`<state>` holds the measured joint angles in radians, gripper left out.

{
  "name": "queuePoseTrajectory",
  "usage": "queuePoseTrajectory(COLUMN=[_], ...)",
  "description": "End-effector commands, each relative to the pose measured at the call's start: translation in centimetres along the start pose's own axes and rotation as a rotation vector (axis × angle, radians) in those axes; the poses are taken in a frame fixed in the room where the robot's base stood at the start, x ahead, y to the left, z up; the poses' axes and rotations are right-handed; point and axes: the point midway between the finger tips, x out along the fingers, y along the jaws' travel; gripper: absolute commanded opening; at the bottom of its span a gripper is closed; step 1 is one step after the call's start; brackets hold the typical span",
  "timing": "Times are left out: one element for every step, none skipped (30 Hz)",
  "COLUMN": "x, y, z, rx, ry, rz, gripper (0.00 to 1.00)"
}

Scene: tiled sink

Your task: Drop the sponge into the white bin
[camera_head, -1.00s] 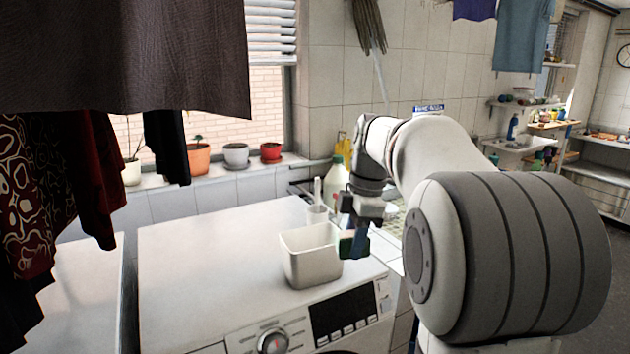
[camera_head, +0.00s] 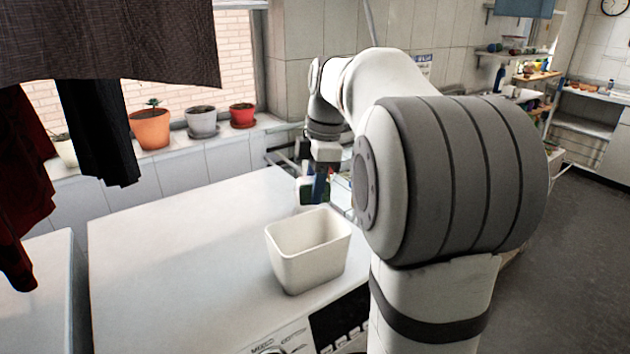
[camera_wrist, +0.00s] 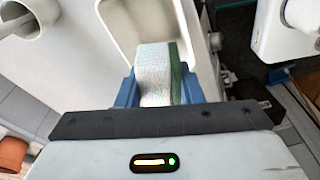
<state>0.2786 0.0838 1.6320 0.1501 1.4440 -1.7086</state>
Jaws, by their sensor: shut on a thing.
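My gripper (camera_head: 318,188) is shut on the sponge (camera_head: 304,190), just behind the white bin in the head view. In the wrist view the sponge (camera_wrist: 153,75), pale with a green side, sits between the blue fingers of my gripper (camera_wrist: 158,90). The white bin (camera_head: 305,262) stands upright on top of the washing machine, and the part of its inside that shows is empty. In the wrist view the bin (camera_wrist: 112,22) is just beyond the sponge. The sponge's exact height above the bin's rim is hard to tell.
The washing machine top (camera_head: 180,250) is clear left of the bin. Potted plants (camera_head: 150,128) line the windowsill behind. Dark clothes (camera_head: 95,120) hang at the left. In the wrist view a white cup (camera_wrist: 25,18) is at the upper left.

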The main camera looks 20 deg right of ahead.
Motion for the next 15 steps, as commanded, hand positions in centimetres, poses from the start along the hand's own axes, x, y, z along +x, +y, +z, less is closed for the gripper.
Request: queuePoseTrajectory(x=[1.0,1.4,1.9,2.3,2.6,3.1,3.5,3.8,4.2,4.4,4.6,4.7,4.8,4.8,4.8], y=[0.0,0.0,0.0,0.0,0.0,0.0,0.0,0.0,0.0,-0.1,-0.1,-0.1,-0.1,-0.1,-0.1], z=[0.2,0.3,0.4,0.4,0.5,0.6,0.6,0.7,0.8,0.8,0.8,0.8,0.9,0.9,0.9], rx=[0.001,0.002,0.002,0.002,0.002,0.003,0.003,0.003,0.003,0.003,0.003,0.003,0.003,0.003,0.003], ry=[0.000,0.000,0.000,0.000,0.000,0.000,0.000,0.000,0.000,0.000,0.000,0.000,0.000,0.000,0.000], rz=[0.000,0.000,0.000,0.000,-0.001,-0.001,-0.001,-0.001,-0.001,-0.001,-0.001,-0.001,-0.001,-0.001,-0.001], gripper=[0.09,0.09,0.09,0.09,0.09,0.09,0.09,0.09,0.09,0.09,0.09,0.09,0.09,0.09,0.09])
